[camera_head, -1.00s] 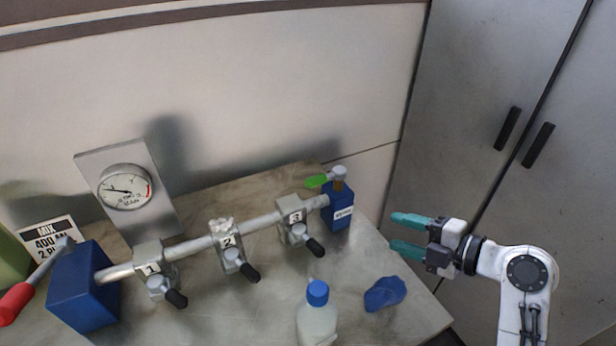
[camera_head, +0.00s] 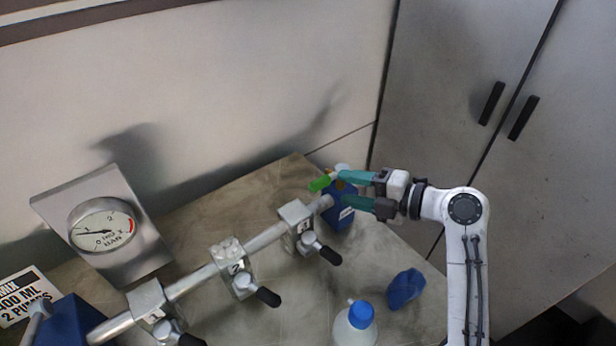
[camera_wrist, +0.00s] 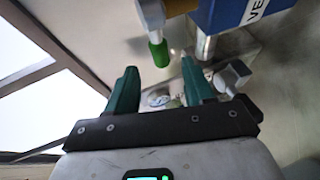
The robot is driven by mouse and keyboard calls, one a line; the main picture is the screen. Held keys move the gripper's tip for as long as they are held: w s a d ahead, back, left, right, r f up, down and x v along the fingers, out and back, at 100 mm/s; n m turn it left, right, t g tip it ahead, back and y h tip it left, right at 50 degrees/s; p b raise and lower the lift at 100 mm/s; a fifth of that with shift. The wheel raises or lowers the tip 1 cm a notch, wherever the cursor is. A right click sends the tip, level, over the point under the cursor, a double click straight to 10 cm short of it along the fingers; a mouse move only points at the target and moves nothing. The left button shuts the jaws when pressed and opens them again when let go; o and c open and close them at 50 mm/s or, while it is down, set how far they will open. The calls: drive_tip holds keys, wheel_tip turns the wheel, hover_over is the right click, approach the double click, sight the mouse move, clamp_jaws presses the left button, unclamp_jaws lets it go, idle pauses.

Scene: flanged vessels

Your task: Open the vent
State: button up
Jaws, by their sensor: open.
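The vent is a blue block (camera_head: 338,216) at the far right end of the pipe, with a small valve on top and a green lever handle (camera_head: 319,183) pointing left. In the wrist view the blue block (camera_wrist: 222,14) carries a partly cut-off label starting "VE". The green handle (camera_wrist: 158,52) shows there just beyond the fingertips, roughly between them. My gripper (camera_head: 345,188) is open, its teal fingers beside the vent, overlapping it in the head view. Contact with the handle is not clear. Part of the valve is hidden by the upper finger.
The pipe (camera_head: 266,239) runs left with three numbered, black-handled valves. A pressure gauge (camera_head: 103,228) stands at the left. A blue-capped bottle (camera_head: 355,326) and a blue lump (camera_head: 404,289) are at the front right. Grey cabinets (camera_head: 480,60) stand behind the arm.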

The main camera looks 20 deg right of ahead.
sight(313, 182)
drive_tip(key=p+x, duration=0.2)
drive_tip(key=x, duration=0.7)
drive_tip(key=shift+a+p, duration=0.1)
drive_tip(key=shift+p, duration=0.2)
clamp_jaws()
